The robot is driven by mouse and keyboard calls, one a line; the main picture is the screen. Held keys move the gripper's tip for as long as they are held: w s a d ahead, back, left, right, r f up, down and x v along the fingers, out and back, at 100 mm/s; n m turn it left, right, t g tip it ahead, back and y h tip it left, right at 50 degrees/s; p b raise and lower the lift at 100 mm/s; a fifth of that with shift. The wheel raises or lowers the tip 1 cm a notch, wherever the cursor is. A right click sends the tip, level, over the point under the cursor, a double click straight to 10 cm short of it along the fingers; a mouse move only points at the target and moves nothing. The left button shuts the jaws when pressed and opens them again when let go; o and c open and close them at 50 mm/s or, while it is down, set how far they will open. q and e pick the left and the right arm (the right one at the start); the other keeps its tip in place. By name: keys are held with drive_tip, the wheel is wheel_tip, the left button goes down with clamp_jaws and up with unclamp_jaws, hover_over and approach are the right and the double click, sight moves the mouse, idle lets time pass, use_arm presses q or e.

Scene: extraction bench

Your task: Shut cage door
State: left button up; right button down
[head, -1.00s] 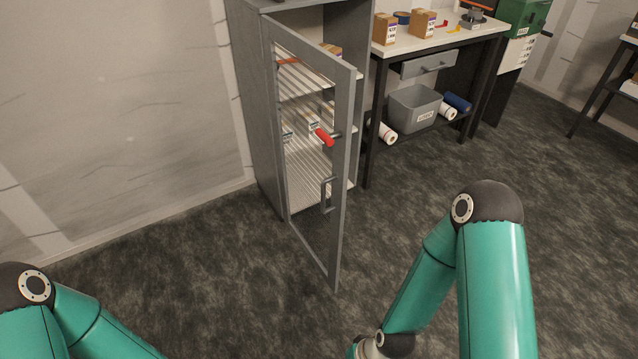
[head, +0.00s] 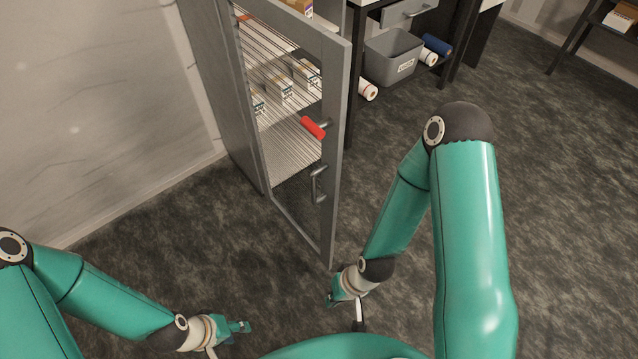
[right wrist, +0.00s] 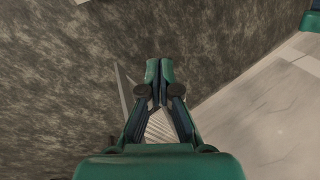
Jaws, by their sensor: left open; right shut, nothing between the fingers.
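The cage door (head: 333,150) is a grey frame with a clear panel, standing ajar from the grey cabinet (head: 205,85). It carries a silver pull handle (head: 317,184) and a red-gripped lever (head: 312,127). My left gripper (head: 240,327) is low at the bottom left, open and empty, well short of the door. My right gripper (head: 332,299) is below the door's lower corner, apart from it. In the right wrist view my right gripper (right wrist: 159,72) is shut with its fingers together and nothing between them.
Small boxes (head: 280,86) stand on the wire shelves inside. A workbench to the right holds a grey bin (head: 392,56) and rolls (head: 368,90) beneath. A wall runs along the left. The dark carpet in front and to the right is clear.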

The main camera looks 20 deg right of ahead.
use_arm(q)
drive_tip(key=shift+o, duration=0.5)
drive_tip(key=shift+f, duration=0.1)
use_arm(e)
drive_tip(key=n+t+h+b, duration=0.2)
drive_tip(key=n+t+b, duration=1.7)
drive_tip(key=b, duration=2.1)
approach(321, 187)
wheel_tip(321, 187, up, 5)
drive_tip(key=s+a+n+g, duration=0.1)
drive_tip(key=s+n+g, duration=0.1)
drive_tip(key=s, duration=0.1)
use_arm(q)
wheel_tip(321, 187, down, 37)
drive_tip(key=p, duration=0.2)
drive_tip(key=shift+p, duration=0.35)
use_arm(e)
drive_tip(key=shift+w+a+r, duration=0.1)
drive_tip(key=shift+w+a, duration=0.1)
drive_tip(key=shift+w, duration=1.5)
drive_tip(key=shift+w+a+r, duration=0.15)
drive_tip(key=shift+w, duration=1.55)
drive_tip(key=shift+w+a+r, duration=0.1)
drive_tip(key=shift+w+a, duration=0.1)
drive_tip(key=shift+w, duration=1.45)
use_arm(q)
drive_tip(key=shift+s, duration=0.1)
use_arm(e)
drive_tip(key=shift+w+d, duration=0.1)
